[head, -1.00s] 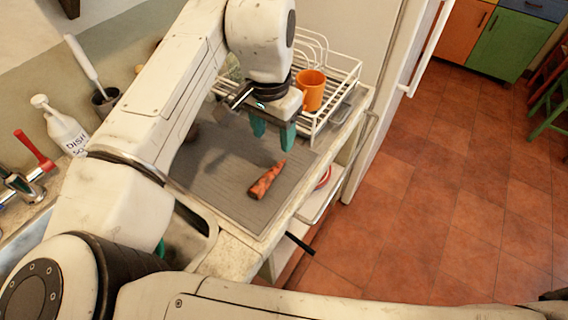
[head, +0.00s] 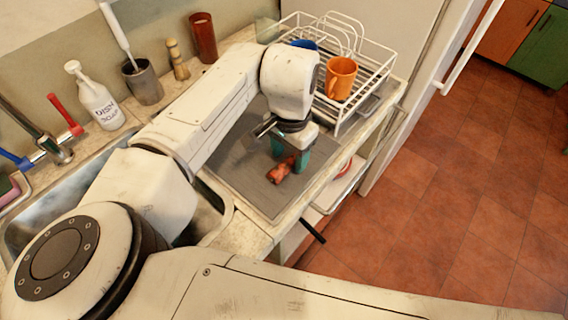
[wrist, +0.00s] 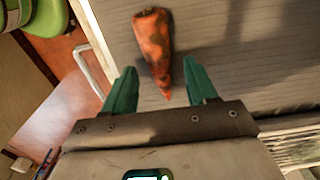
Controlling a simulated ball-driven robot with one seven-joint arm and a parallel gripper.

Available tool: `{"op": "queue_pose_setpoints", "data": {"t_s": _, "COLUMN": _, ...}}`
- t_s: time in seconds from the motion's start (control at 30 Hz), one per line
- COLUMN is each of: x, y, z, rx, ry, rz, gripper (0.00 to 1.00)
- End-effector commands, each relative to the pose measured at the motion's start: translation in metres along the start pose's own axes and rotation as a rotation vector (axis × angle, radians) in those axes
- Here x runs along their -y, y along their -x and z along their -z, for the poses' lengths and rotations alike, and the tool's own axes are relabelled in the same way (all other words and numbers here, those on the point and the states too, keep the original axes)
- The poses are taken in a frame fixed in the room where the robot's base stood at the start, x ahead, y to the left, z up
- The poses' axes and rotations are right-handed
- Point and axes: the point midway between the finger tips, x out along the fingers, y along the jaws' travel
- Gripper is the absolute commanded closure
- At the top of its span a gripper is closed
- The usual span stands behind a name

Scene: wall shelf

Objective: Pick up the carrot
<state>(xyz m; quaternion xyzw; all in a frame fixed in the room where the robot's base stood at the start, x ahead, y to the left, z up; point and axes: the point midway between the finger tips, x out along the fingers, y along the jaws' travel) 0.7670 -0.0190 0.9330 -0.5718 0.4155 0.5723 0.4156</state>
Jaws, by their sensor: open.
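An orange-brown carrot (head: 281,171) lies on a grey ridged mat (head: 240,186) on the counter. In the wrist view the carrot (wrist: 153,45) points its thin tip toward my gripper (wrist: 161,88). The tip lies between the two green fingers in that picture, with space on both sides; the thick end is beyond the fingertips. In the head view my gripper (head: 289,160) is low over the mat, and its fingers hide part of the carrot. The fingers are open and hold nothing. How high they are above the mat is hard to tell.
A white wire dish rack (head: 378,75) with an orange mug (head: 340,78) and a blue item stands just behind my gripper. A soap bottle (head: 97,101) and the sink are at the left. The counter's front edge is close to the carrot.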

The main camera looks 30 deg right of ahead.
Motion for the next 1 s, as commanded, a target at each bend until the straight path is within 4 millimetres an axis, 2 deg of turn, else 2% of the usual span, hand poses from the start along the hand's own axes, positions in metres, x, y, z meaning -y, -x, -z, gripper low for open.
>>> {"op": "queue_pose_setpoints", "data": {"t_s": 0.13, "x": -0.0004, "y": -0.0110, "z": 0.0005, "rx": 0.000, "ry": 0.000, "rz": -0.001, "gripper": 0.43}}
{"op": "queue_pose_setpoints", "data": {"t_s": 0.37, "x": -0.0004, "y": -0.0121, "z": 0.0006, "rx": 0.000, "ry": -0.001, "rz": 0.000, "gripper": 0.43}}
{"op": "queue_pose_setpoints", "data": {"t_s": 0.9, "x": -0.0005, "y": -0.0118, "z": 0.0007, "rx": 0.000, "ry": -0.001, "rz": 0.000, "gripper": 0.95}}
{"op": "queue_pose_setpoints", "data": {"t_s": 1.0, "x": -0.0005, "y": -0.0117, "z": 0.0007, "rx": 0.000, "ry": 0.000, "rz": 0.000, "gripper": 1.00}}
